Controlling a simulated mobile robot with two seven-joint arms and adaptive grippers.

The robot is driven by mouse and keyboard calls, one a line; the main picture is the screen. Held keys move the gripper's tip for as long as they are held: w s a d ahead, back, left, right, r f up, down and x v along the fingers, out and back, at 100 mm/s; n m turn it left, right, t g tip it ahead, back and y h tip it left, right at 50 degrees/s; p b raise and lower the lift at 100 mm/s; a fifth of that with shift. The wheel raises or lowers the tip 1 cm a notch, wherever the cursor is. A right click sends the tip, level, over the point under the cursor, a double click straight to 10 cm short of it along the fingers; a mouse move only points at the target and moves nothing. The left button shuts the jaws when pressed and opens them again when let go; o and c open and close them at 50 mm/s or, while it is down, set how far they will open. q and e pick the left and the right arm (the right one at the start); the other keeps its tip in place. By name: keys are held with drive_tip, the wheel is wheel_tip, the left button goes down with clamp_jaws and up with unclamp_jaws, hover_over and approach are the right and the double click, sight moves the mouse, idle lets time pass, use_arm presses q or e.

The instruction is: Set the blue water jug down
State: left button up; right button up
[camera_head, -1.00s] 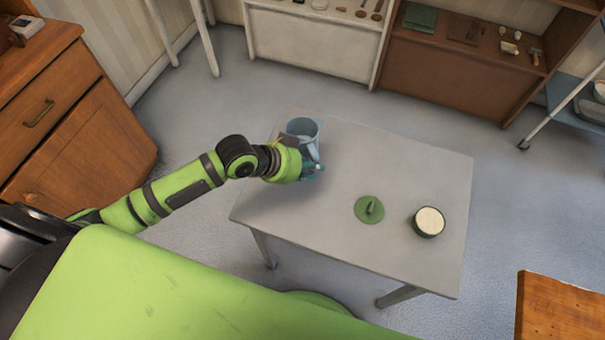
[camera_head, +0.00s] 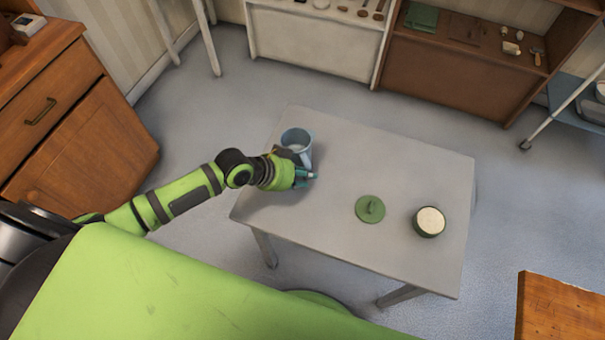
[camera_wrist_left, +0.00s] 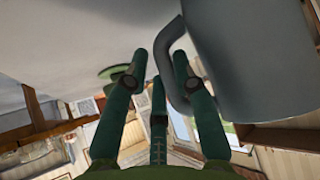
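The blue water jug (camera_head: 297,141) is upright at the left far part of the grey table (camera_head: 335,235). I cannot tell whether its base touches the tabletop. My left gripper (camera_head: 307,176) is at the jug's near side. In the left wrist view the jug's body (camera_wrist_left: 250,60) fills the upper right, and its handle (camera_wrist_left: 168,48) passes between the teal fingertips of my left gripper (camera_wrist_left: 160,62). The jug's base is out of that view. My right gripper is not in view.
A green lid (camera_head: 370,209) lies on the table to the right of the jug, with a round green pot with a pale top (camera_head: 429,221) beyond it. The tabletop between jug and lid is clear. Shelves (camera_head: 465,65) stand behind; a wooden cabinet (camera_head: 75,125) is at left.

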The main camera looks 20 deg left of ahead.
use_arm(q)
drive_tip(key=shift+o, duration=0.4)
drive_tip(key=shift+r, duration=0.25)
drive_tip(key=v, duration=1.1)
drive_tip(key=shift+s+a+r, duration=0.25)
